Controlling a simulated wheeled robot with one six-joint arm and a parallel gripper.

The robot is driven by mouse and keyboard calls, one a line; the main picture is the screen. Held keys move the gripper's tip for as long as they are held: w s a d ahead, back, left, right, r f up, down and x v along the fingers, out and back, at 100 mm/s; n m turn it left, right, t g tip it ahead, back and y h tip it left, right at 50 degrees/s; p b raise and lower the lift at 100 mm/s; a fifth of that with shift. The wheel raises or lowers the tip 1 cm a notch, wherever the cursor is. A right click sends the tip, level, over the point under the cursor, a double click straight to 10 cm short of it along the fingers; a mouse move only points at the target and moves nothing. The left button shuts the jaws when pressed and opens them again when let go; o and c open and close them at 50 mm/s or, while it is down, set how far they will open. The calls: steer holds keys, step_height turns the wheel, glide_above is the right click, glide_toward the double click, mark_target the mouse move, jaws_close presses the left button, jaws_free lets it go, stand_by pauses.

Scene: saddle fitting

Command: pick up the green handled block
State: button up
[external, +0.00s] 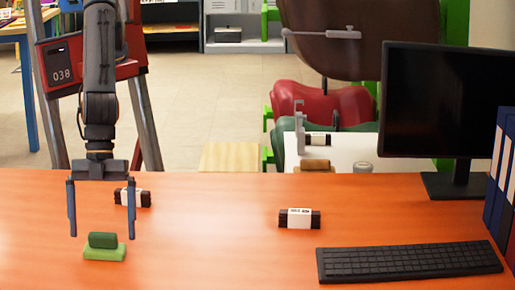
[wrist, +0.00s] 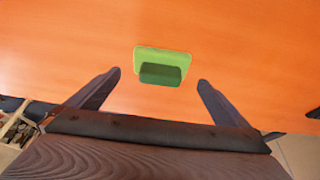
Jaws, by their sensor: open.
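The green handled block (external: 104,252) sits on the orange table at the lower left in the external view. It has a light green base and a darker green handle on top. My gripper (external: 101,236) is open and empty, with its fingers pointing down and spread wide, above the block. In the wrist view the block (wrist: 162,63) lies just beyond the gap between the two fingertips (wrist: 158,78). The fingers do not appear to touch it.
A black block with a white label (external: 132,197) lies behind my gripper, and a similar one (external: 299,218) lies mid-table. A keyboard (external: 408,262), a monitor (external: 440,105) and blue binders (external: 497,175) stand at the right. The table between block and keyboard is mostly clear.

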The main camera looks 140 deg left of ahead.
mark_target(103, 232)
steer(key=shift+p+x, duration=0.4)
steer(key=shift+x, duration=1.3)
steer(key=shift+a, duration=0.1)
steer(key=c, duration=1.2)
